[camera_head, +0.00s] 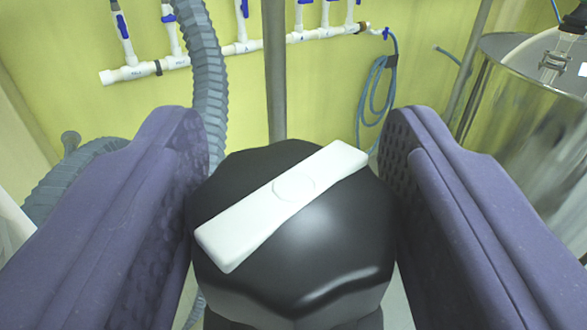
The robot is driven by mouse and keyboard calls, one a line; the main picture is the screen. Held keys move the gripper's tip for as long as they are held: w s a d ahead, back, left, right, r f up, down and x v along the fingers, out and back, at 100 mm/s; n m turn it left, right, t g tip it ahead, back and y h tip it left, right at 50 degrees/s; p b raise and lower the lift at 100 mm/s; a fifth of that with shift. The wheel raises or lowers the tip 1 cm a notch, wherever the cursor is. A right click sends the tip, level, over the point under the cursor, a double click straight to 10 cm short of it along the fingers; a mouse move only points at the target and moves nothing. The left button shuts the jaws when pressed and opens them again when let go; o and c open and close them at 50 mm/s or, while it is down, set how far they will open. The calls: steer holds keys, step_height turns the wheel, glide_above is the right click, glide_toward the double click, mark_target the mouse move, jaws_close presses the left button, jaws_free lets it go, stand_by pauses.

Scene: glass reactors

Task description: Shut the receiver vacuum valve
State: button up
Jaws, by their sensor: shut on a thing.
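The valve shows as a black rounded knob body (330,250) with a white bar handle (232,232) across its top. The bar lies slanted, from lower left to upper right in the view. My gripper (293,165) has its two purple padded fingers on either side of the black body, one at the left and one at the right. The fingers are shut on the black body with the white bar between them. The lower part of the valve is out of view, and no label shows on it.
A grey vertical pole (276,75) stands behind the knob. A grey corrugated hose (207,65) hangs at left. White pipework with blue valves (245,46) and a coiled blue hose (372,95) are on the yellow wall. A shiny metal vessel (525,110) stands at right.

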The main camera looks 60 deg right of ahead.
steer(key=shift+r, duration=0.1)
steer(key=o, duration=0.9)
steer(key=shift+o, duration=0.2)
